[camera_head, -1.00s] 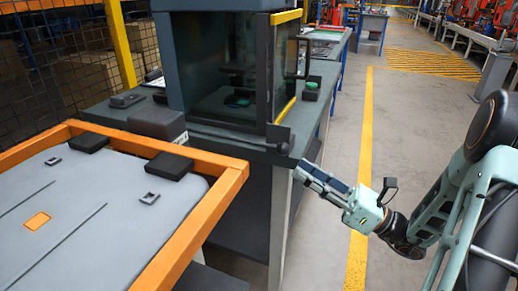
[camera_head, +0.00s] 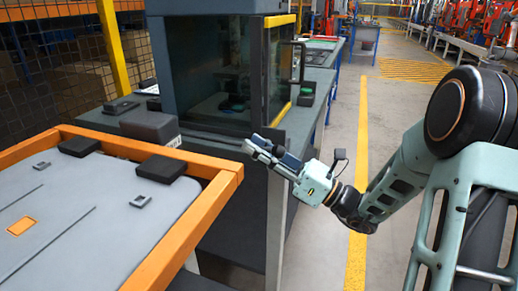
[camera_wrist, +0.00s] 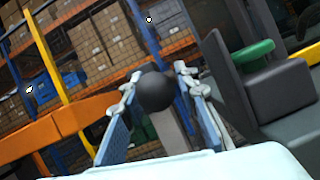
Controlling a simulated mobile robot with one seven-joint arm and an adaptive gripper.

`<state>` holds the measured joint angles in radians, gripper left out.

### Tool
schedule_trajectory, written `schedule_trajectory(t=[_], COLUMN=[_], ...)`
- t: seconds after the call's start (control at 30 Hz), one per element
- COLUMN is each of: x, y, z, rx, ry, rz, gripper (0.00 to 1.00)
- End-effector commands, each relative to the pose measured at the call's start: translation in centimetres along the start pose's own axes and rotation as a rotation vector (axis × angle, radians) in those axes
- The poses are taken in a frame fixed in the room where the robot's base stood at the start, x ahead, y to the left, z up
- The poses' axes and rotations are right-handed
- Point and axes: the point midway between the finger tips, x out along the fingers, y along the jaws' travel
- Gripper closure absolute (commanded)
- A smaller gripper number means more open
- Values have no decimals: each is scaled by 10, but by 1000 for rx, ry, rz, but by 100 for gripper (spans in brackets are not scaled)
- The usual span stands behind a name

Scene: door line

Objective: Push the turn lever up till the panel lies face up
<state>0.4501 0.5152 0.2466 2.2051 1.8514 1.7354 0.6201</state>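The large grey panel (camera_head: 75,215) with a small orange square lies in an orange frame (camera_head: 195,220) at the left of the head view. It looks about flat; I cannot tell which face shows. In the wrist view a black ball knob (camera_wrist: 155,92) on a grey bar (camera_wrist: 172,132), seemingly the turn lever, shows between my fingers. My gripper (camera_wrist: 156,85) is open, one finger each side of the knob; contact cannot be told. In the head view my gripper (camera_head: 262,150) is beside the frame's right corner and hides most of the lever.
A dark cabinet with a glass front (camera_head: 215,75) stands on the bench behind my gripper. A box with a green button (camera_wrist: 255,52) is at the right of the wrist view. Dark blocks (camera_head: 160,168) sit at the panel's far edge. The aisle (camera_head: 405,105) is clear.

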Motion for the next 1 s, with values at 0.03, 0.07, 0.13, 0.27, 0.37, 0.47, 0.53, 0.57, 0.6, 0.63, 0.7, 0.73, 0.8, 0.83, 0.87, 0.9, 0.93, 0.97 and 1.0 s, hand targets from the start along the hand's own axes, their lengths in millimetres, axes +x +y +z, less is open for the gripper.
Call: schedule_trajectory(t=[0.03,0.07,0.13,0.27,0.37,0.47,0.53,0.57,0.6,0.63,0.7,0.73,0.8,0.83,0.87,0.9,0.93,0.97,1.0], x=[0,0,0,0,0,-1,-1,-1,-1,-1,0,0,1,2,3,4,6,7,9], y=[0,0,0,0,0,0,0,0,0,0,0,0,-1,-1,-2,-3,-3,-4,-5], z=[0,0,0,0,0,0,0,0,0,0,1,1,4,5,6,9,11,13,16], rx=[0,0,0,0,0,0,0,0,1,1,0,0,0,-1,-1,-1,-2,-2,-3], ry=[0,0,0,0,0,1,1,1,1,1,2,3,8,12,16,22,27,33,43], rz=[0,0,0,0,0,0,-1,-1,-1,-1,-1,-1,-2,-3,-4,-6,-7,-8,-9], gripper=[72,72,75,90,100,100,100,100,100,100,100,100,100,100,100,100,100,100,100])
